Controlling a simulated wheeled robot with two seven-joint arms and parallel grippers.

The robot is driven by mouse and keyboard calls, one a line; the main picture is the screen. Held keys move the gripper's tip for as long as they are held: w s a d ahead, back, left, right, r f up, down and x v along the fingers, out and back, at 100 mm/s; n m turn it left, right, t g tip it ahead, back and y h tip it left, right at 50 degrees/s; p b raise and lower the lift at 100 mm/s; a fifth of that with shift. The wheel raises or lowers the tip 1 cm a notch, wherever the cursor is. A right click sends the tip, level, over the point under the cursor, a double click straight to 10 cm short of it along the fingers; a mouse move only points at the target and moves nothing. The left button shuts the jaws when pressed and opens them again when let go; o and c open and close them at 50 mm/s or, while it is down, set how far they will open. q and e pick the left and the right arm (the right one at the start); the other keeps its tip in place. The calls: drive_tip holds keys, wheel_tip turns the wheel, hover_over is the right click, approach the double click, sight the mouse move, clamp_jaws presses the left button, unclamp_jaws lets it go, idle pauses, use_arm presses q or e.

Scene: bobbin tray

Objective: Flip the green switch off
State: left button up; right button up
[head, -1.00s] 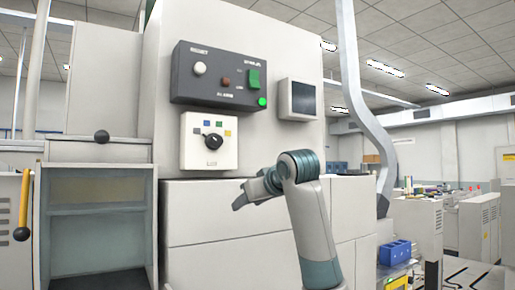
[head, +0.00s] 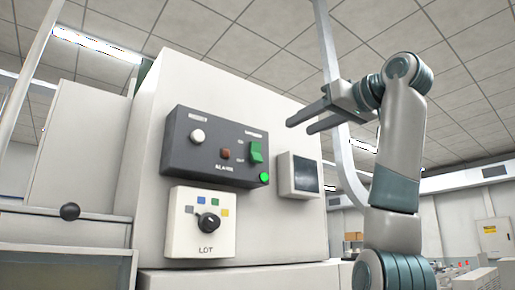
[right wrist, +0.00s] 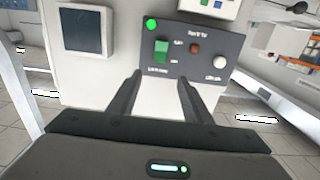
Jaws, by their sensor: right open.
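The green switch (head: 256,152) is a rocker on the right part of a dark grey control box (head: 214,172) on the machine's front. A round green lamp (head: 264,178) glows below it. My right gripper (head: 299,124) is raised to the right of the box, its two fingers apart and pointing left, with nothing between them. In the right wrist view the green switch (right wrist: 161,51) shows ahead of the open fingers (right wrist: 157,82), near the left finger and apart from it. My left gripper is not in view.
A white knob (head: 198,136) and a small red-brown button (head: 225,154) share the box. A white dial panel (head: 199,222) sits below. A dark screen (head: 299,175) is mounted right of the box, under my right gripper.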

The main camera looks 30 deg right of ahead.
sight(257, 147)
drive_tip(key=shift+s, duration=0.25)
drive_tip(key=w+p, duration=0.3)
drive_tip(key=w, duration=0.2)
drive_tip(key=w+p, duration=0.2)
drive_tip(key=w, duration=0.3)
drive_tip(key=w+a+p, duration=0.1)
drive_tip(key=w+p, duration=0.2)
drive_tip(key=w, duration=0.3)
drive_tip(key=shift+a+r+p, duration=0.1)
drive_tip(key=shift+r+p, duration=0.1)
drive_tip(key=shift+p, duration=0.15)
drive_tip(key=shift+w+f, duration=0.15)
drive_tip(key=shift+w, duration=0.65)
